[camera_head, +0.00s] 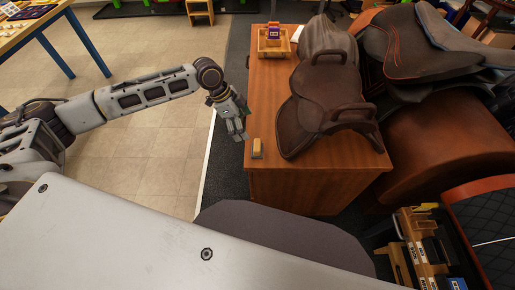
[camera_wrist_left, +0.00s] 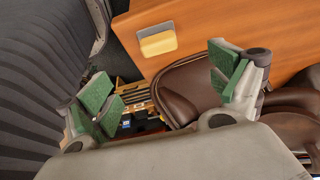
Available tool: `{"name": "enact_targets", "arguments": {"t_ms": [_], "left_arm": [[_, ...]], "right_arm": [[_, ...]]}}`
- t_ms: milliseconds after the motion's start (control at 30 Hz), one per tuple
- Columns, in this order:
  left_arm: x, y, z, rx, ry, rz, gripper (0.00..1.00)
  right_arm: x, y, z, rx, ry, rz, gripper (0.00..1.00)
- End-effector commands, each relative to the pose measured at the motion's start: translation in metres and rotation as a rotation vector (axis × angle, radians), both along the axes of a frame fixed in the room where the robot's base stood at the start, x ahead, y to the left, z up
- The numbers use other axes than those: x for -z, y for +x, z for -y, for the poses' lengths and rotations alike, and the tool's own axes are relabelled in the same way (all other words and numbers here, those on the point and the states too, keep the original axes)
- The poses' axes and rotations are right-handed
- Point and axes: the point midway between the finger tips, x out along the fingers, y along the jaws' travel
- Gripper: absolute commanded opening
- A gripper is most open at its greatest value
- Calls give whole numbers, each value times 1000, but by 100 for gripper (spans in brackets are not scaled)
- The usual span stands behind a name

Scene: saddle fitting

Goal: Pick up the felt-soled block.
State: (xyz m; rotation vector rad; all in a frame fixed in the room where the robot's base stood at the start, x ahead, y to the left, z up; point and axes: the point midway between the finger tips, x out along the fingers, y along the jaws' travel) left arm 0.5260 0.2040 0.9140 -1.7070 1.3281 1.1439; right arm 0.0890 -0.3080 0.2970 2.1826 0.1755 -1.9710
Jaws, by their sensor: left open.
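The felt-soled block (camera_head: 257,148) stands on the wooden table top near its front left corner. In the left wrist view the block (camera_wrist_left: 157,39) lies near the table's edge, above the gap between my fingers. My left gripper (camera_head: 239,127) is open and empty, a little behind and left of the block in the head view, apart from it. Its green-padded fingers show spread apart in the left wrist view (camera_wrist_left: 165,88). My right gripper is not in view.
A brown leather saddle (camera_head: 322,110) fills the table's middle right, close to the block. A wooden tray (camera_head: 262,50) with a purple item stands at the table's back. A larger saddle (camera_head: 400,45) rests on a brown stand at right. Floor is clear left of the table.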

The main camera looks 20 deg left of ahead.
Motion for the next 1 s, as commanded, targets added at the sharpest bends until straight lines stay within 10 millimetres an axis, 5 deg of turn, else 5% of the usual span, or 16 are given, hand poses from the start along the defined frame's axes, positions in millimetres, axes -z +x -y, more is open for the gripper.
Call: {"name": "enact_targets", "arguments": {"t_ms": [467,1000], "left_arm": [[9,1,4,-1,-1,0,92],[70,8,28,-2,-1,0,92]], "right_arm": [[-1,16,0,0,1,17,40],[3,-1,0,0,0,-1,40]]}}
